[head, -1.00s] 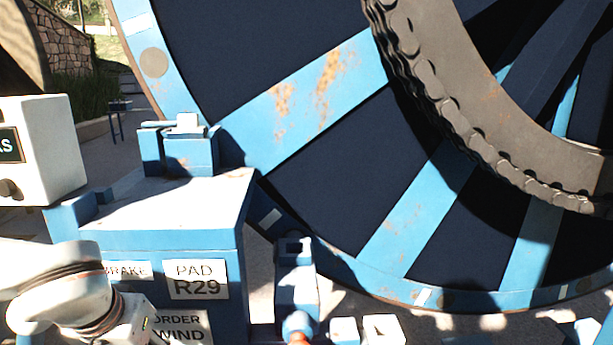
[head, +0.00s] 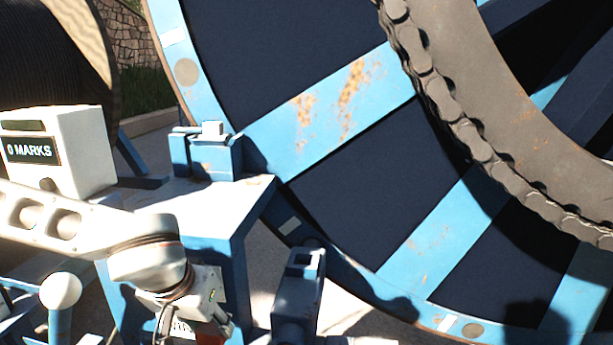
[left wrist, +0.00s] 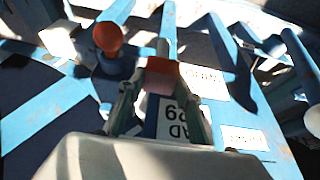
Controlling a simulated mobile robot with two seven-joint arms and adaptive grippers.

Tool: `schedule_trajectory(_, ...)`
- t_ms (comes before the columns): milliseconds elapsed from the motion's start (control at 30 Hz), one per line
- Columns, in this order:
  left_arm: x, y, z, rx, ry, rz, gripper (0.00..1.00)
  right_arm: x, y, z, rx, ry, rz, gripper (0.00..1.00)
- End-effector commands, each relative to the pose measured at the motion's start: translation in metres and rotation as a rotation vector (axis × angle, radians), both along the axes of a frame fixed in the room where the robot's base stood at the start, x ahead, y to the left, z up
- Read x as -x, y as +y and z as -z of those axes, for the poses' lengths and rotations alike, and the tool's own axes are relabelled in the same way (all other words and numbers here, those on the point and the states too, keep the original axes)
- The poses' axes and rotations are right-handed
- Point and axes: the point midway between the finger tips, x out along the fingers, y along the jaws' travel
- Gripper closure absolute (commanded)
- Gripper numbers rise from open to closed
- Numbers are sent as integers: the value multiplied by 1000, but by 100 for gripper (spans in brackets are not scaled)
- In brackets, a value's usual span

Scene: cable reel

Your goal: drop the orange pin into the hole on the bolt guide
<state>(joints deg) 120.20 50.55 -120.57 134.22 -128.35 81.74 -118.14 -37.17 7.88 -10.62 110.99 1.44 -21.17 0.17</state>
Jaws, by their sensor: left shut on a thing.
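My left gripper (head: 212,322) is low in the head view, in front of the blue cabinet. It is shut on the orange pin, whose orange part (left wrist: 163,76) shows between the fingertips in the left wrist view. A grey shank seems to extend beyond it. In the head view only a bit of orange (head: 208,338) shows at the bottom edge. A blue upright block with a dark opening at its top (head: 300,290), seemingly the bolt guide, stands to the right of the gripper, apart from it. My right gripper is not in view.
A large blue reel (head: 330,115) with a chain ring (head: 480,155) fills the right and back. A white counter box (head: 75,155) stands behind my left arm. A round orange knob (left wrist: 108,37) stands beside the gripper in the left wrist view.

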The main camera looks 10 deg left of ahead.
Motion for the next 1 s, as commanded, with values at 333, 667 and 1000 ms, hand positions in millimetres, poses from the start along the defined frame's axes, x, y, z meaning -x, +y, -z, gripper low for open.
schedule_trajectory(333,1,-2,-22,3,6,6,100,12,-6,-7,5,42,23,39)
schedule_trajectory(667,-7,-5,-30,1,-2,0,100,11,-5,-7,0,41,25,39)
schedule_trajectory(1000,-61,-54,-83,1,3,-1,100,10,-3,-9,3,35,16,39)
